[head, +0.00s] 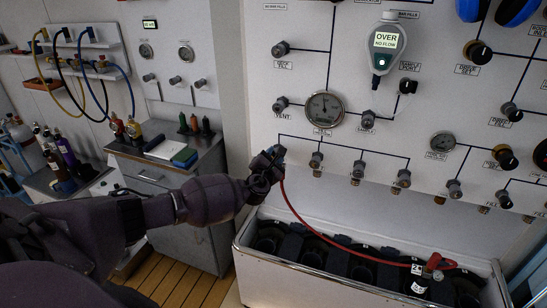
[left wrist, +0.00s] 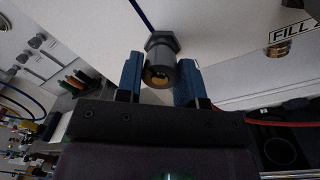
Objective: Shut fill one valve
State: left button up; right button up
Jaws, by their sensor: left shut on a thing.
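The fill one valve (left wrist: 161,60) is a grey knob with a brass-coloured centre on the white panel, seen between the two blue fingers in the left wrist view. My left gripper (left wrist: 159,78) is shut on this knob. In the head view my left gripper (head: 273,157) is against the panel at the left end of the fill row and hides most of the knob. A red hose (head: 314,229) hangs from just below it and runs to a bottle (head: 418,280) in the trough. My right gripper is not in view.
Several similar fill knobs (head: 358,169) continue to the right. A round gauge (head: 324,109) and an analyser reading "OVER NO FLOW" (head: 385,45) are above. A white trough (head: 300,280) stands below the panel. A grey cabinet (head: 150,172) with small items is at left.

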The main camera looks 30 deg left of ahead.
pick_arm(q)
jog(key=shift+f+m, duration=0.1)
jog(key=shift+m, duration=0.4)
jog(key=o, duration=0.9)
jog(key=shift+s, duration=0.1)
jog(key=v, duration=1)
jog(key=shift+s+d, duration=0.15)
jog(key=shift+s, duration=0.15)
